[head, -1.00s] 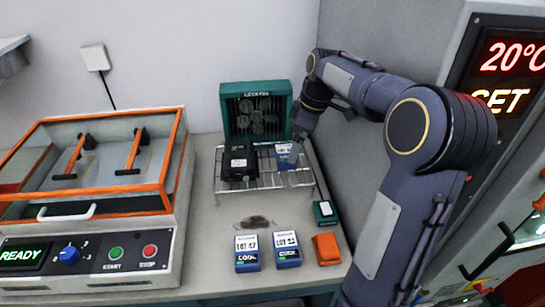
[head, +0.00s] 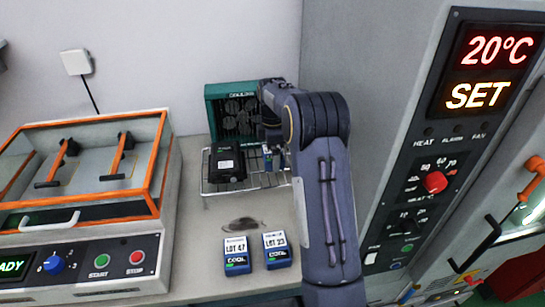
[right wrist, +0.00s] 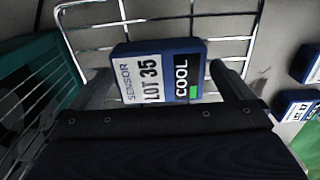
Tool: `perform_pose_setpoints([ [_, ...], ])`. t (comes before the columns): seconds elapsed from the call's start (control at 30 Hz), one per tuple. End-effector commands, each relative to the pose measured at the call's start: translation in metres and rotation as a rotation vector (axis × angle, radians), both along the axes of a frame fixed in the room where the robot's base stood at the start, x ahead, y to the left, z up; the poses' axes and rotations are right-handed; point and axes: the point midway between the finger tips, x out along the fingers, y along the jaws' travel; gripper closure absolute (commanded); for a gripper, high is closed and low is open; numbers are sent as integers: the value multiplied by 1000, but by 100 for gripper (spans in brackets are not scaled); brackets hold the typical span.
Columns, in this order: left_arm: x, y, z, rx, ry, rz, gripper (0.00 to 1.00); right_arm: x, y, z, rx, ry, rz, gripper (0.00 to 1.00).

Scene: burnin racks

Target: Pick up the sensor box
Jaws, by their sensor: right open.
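The blue sensor box marked LOT 35 and COOL (right wrist: 160,72) lies on a wire rack (right wrist: 190,8) and sits between the two fingers of my right gripper (right wrist: 163,80) in the right wrist view. The fingers stand open either side of it; I cannot tell if they touch it. In the head view only part of this box (head: 267,158) shows, as my right gripper (head: 274,148) and arm partly cover it. Two more blue sensor boxes, LOT 47 (head: 237,255) and LOT 23 (head: 277,250), lie on the bench. My left gripper is not in view.
A black device (head: 226,163) sits on the rack, left of the LOT 35 box. A green fan unit (head: 230,112) stands behind. An orange-framed machine (head: 80,210) is at left, and a tall grey cabinet (head: 400,90) at right.

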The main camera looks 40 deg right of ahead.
Motion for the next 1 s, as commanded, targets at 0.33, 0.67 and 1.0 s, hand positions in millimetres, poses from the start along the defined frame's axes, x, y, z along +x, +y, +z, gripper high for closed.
perform_pose_setpoints([
  [0.33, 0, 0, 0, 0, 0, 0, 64, 0, 0, -7, 0, -1, -2, 4],
  [0.67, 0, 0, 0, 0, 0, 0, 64, 0, 0, -7, 0, -2, -2, 46],
  [1.0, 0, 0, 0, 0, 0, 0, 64, 0, 0, -2, -1, -4, -2, 50],
])
